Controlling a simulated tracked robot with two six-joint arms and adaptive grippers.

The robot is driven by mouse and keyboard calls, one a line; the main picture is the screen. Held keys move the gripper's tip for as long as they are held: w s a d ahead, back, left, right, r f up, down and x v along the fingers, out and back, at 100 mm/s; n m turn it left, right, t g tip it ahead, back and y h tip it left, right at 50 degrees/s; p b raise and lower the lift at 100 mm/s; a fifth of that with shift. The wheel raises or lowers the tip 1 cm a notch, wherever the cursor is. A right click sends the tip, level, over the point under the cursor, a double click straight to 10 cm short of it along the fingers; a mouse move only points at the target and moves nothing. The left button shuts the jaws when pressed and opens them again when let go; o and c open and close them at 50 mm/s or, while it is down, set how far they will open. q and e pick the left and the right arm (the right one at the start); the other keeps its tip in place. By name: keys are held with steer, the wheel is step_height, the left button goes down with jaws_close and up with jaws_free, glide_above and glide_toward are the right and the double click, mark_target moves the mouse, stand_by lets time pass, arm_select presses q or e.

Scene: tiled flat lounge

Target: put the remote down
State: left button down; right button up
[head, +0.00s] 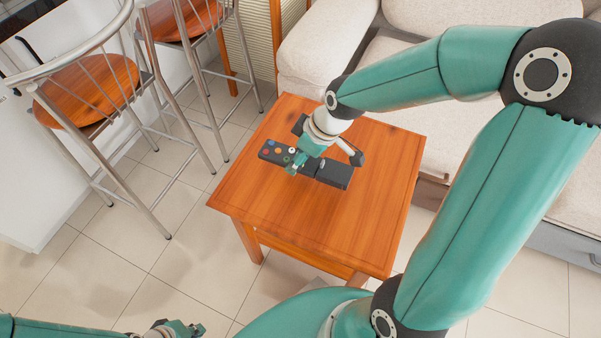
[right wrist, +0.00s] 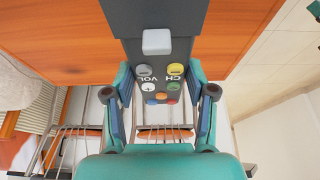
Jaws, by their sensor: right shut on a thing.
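The dark grey remote (head: 333,173), with coloured buttons at its left end, is at the wooden coffee table (head: 380,205), over the middle of its top. My right gripper (head: 298,163) is shut across the remote near its button end. The right wrist view shows the remote (right wrist: 157,20) between the two fingers (right wrist: 160,82), with its VOL and CH buttons facing the camera. I cannot tell whether the remote touches the tabletop or hangs just above it. My left gripper (head: 182,329) is low at the bottom left edge, away from the table, and its jaw opening is unclear.
A light sofa (head: 330,40) stands behind and to the right of the table. Two metal bar stools with wooden seats (head: 95,90) stand at the left. The tabletop around the remote is bare. Tiled floor (head: 150,255) lies open in front and to the left.

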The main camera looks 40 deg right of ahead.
mark_target(300, 178)
step_height(300, 178, down, 6)
steer(key=shift+r+b, duration=0.1)
steer(key=shift+b, duration=0.75)
steer(key=o, duration=1.3)
steer(key=shift+c, duration=0.2)
steer(key=shift+s+r, duration=0.1)
steer(key=shift+r, duration=0.25)
steer(key=p+v, duration=0.3)
steer(key=v, duration=0.7)
steer(key=shift+s+d, duration=0.1)
steer(key=shift+s+d+r, duration=0.1)
steer(key=shift+s+r, duration=0.2)
steer(key=shift+r, duration=0.25)
